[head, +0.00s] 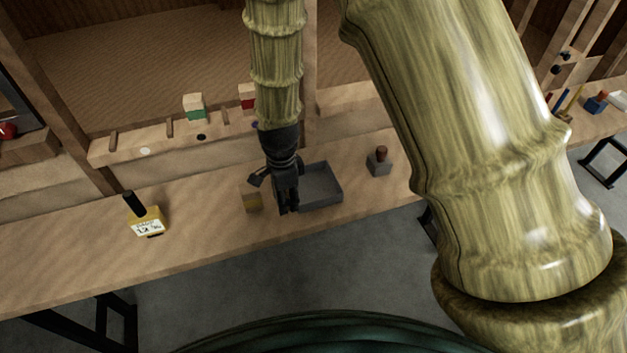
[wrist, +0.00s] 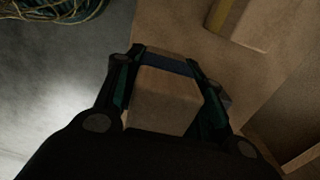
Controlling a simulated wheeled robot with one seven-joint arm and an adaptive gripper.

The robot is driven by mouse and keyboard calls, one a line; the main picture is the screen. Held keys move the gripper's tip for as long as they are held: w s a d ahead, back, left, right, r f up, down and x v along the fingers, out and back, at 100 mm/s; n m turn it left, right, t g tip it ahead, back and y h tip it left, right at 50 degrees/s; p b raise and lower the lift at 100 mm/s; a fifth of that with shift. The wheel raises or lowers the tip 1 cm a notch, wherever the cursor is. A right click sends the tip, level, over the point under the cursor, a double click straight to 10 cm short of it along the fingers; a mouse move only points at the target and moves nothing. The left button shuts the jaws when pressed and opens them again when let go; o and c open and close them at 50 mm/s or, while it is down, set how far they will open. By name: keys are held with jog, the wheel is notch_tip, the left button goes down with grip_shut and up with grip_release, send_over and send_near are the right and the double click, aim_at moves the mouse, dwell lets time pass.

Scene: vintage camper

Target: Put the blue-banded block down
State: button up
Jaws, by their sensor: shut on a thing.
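My gripper (head: 286,205) points down over the front part of the wooden counter (head: 215,223), just left of a grey tray (head: 337,186). In the wrist view my gripper (wrist: 166,66) is shut on the blue-banded block (wrist: 165,104). The block is plain light brown with a dark blue band near the fingertips. Fingers press on its left and right sides. In the head view the block is hidden by the gripper. I cannot tell whether its underside touches the counter.
A yellow-banded block (head: 252,201) stands close left of the gripper; it also shows in the wrist view (wrist: 240,24). A yellow box with a black handle (head: 148,222) is further left. A grey block with a brown knob (head: 378,166) stands right. Green-banded (head: 194,107) and red-banded (head: 247,97) blocks sit on the back ledge.

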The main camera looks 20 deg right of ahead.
jog(key=p, duration=0.3)
send_over(313, 188)
jog(key=shift+f, duration=0.6)
jog(key=shift+f+p, duration=0.55)
jog(key=shift+f, duration=1.2)
jog(key=shift+s+f, duration=0.1)
jog(key=o, duration=1)
jog(key=shift+o, duration=0.2)
notch_tip(313, 188, up, 12)
jog(key=b, duration=0.3)
